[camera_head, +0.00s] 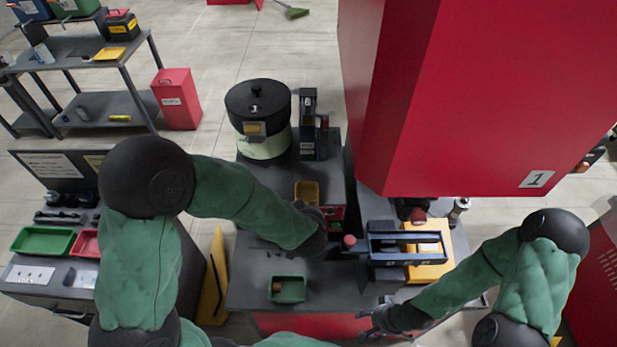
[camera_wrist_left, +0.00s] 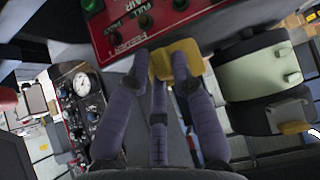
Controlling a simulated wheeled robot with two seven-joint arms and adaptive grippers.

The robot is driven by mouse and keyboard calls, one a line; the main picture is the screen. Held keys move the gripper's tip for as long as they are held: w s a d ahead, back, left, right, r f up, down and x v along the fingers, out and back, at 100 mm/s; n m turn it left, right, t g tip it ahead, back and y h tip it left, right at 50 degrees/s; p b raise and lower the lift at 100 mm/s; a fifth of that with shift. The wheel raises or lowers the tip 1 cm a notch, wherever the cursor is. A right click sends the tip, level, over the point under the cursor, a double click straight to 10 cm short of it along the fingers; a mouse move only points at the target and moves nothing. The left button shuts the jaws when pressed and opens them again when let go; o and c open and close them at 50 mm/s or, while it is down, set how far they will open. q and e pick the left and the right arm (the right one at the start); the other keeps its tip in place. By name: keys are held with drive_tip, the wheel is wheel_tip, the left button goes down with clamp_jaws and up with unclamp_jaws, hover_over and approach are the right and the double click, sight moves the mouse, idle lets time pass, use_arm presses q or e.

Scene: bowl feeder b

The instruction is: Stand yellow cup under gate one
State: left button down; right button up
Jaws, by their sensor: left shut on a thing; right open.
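The yellow cup (camera_head: 306,189) is just beyond my left gripper (camera_head: 318,212), in front of the bowl feeder. In the left wrist view my left gripper (camera_wrist_left: 160,75) is shut on the yellow cup (camera_wrist_left: 190,52), beside a red panel (camera_wrist_left: 145,22) with buttons. The feeder has a black lid and pale bowl (camera_head: 264,145), with a small yellow part on its front. I cannot tell which part is gate one, or whether the cup touches the surface below. My right gripper (camera_head: 372,322) is open and empty at the table's front edge.
A green tray (camera_head: 287,296) with a small brown thing stands on the dark table (camera_head: 335,290). A blue frame over a yellow box (camera_head: 428,262) stands to the right. A large red cabinet (camera_head: 450,100) stands behind it. A dark upright unit (camera_head: 308,125) stands beside the feeder.

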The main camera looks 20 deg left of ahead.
sight(309, 183)
use_arm(q)
drive_tip(key=w+a, duration=0.1)
drive_tip(key=w, duration=0.5)
drive_tip(key=w+a, duration=0.1)
drive_tip(key=w, duration=0.2)
drive_tip(key=shift+a, duration=0.35)
drive_tip(key=w, duration=0.1)
drive_tip(key=w+a, duration=0.1)
drive_tip(key=w, duration=0.1)
drive_tip(key=shift+w+f+p, duration=0.1)
drive_tip(key=shift+w+p, duration=0.15)
drive_tip(key=shift+p, duration=0.1)
drive_tip(key=shift+f, duration=0.7)
drive_tip(key=shift+s, duration=0.15)
drive_tip(key=c, duration=1.3)
unclamp_jaws()
drive_tip(key=shift+f, duration=0.15)
drive_tip(key=shift+c, duration=0.2)
